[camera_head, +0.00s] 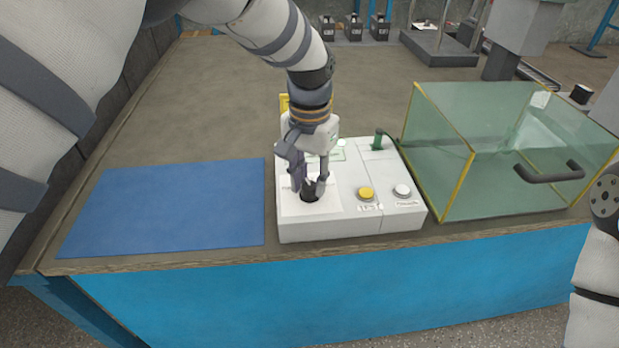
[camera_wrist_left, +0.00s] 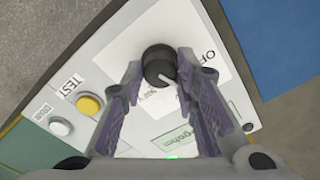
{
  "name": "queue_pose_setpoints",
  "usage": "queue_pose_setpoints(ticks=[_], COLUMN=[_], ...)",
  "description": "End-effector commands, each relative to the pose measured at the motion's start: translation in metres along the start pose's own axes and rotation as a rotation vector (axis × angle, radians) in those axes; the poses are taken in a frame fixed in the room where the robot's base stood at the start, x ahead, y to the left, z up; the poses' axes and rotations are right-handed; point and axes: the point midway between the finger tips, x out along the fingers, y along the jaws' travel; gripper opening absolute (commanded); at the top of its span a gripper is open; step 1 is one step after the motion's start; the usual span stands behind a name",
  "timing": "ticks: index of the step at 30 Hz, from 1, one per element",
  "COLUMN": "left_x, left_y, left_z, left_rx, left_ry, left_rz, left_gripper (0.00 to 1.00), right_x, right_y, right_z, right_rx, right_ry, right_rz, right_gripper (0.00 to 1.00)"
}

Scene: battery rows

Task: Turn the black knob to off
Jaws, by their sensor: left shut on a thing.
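The black knob (camera_head: 309,192) stands on the left part of a white control box (camera_head: 335,230). My left gripper (camera_head: 311,184) points down at it and is shut on it, one finger on each side. In the left wrist view, the round black knob (camera_wrist_left: 158,66) sits between the tips of my left gripper (camera_wrist_left: 160,63). Its white pointer line slants to the lower right in that view. My right gripper is not in view.
A yellow TEST button (camera_head: 366,193) and a white button (camera_head: 402,190) sit right of the knob. A glass box with a dark handle (camera_head: 550,171) stands to the right. A flat blue mat (camera_head: 170,205) lies left. Several dark blocks (camera_head: 353,27) stand far back.

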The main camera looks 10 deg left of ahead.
Motion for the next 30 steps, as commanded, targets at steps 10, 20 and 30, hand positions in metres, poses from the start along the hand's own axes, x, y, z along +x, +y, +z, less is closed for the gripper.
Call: queue_pose_setpoints(ticks=[10, 20, 30], left_x=[0.0008, 0.0013, 0.0015], left_y=[-0.0001, 0.0001, 0.0000], left_z=[0.0004, 0.0006, 0.0008], left_rx=[-0.319, -0.565, -0.697], left_ry=[-0.002, -0.003, -0.004], left_rz=[-0.001, -0.001, -0.001], left_gripper=[0.00, 0.00, 0.00], right_x=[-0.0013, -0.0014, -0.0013], right_y=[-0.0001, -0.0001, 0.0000], right_z=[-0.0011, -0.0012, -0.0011], right_rx=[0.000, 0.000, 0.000], right_ry=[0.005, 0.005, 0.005], right_rz=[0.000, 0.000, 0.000], right_gripper=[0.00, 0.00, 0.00])
